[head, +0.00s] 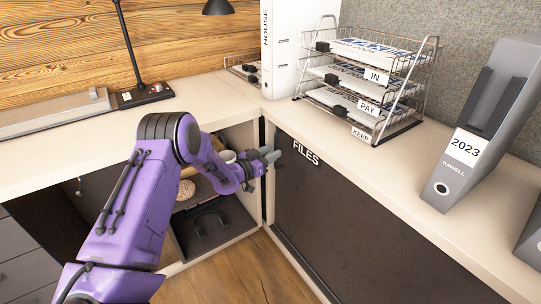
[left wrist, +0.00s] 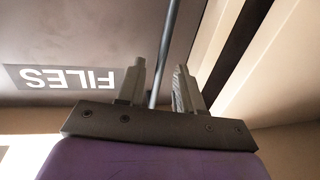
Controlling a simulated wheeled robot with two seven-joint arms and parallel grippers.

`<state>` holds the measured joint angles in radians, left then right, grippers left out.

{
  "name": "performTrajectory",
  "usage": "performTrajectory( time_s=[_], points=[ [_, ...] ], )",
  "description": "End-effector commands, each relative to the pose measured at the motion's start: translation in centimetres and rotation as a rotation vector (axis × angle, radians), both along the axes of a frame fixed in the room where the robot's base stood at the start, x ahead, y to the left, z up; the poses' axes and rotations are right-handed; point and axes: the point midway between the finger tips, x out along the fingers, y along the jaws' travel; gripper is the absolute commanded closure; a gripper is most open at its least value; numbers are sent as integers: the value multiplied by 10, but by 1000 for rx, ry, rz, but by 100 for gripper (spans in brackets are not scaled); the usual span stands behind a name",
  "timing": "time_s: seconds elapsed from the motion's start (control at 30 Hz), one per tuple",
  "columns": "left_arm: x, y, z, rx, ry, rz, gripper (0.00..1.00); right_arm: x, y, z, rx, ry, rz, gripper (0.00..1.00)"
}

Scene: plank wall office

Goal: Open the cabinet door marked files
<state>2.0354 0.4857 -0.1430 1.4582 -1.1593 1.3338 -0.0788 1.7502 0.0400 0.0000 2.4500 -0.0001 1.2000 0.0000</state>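The dark cabinet door marked FILES (head: 345,225) is on the right in the head view, under the counter, and looks closed. Its white FILES label (head: 306,153) shows upside down in the left wrist view (left wrist: 68,78). My left gripper (head: 272,157) is at the upper left edge of this door. In the left wrist view its two fingers (left wrist: 160,78) stand apart, with a thin grey bar (left wrist: 167,45), apparently the door handle, between them. Gaps show beside the bar, so it does not look gripped. The gripper hides the handle in the head view. My right gripper is not in view.
An open cabinet bay (head: 222,222) left of the door holds a dark case (head: 205,226). On the counter stand a wire tray rack (head: 370,85), a white binder (head: 282,45), a grey 2023 binder (head: 480,125) and a lamp base (head: 145,95). The wooden floor (head: 240,275) before the door is clear.

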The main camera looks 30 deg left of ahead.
Motion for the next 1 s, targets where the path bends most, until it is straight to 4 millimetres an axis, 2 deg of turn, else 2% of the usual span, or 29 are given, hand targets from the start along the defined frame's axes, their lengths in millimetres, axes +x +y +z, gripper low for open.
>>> performTrajectory(
  time_s=[0.27, 0.3, 0.4, 1.0],
  points=[
    [4, -1, 0, -1, 1, 1, 64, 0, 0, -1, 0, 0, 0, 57],
    [4, -1, 0, -1, 1, 1, 71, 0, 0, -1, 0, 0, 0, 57],
    [4, -1, 0, -1, 0, 1, 100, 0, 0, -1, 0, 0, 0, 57],
    [3, -1, 0, -1, 0, 1, 100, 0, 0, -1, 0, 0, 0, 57]
  ],
)
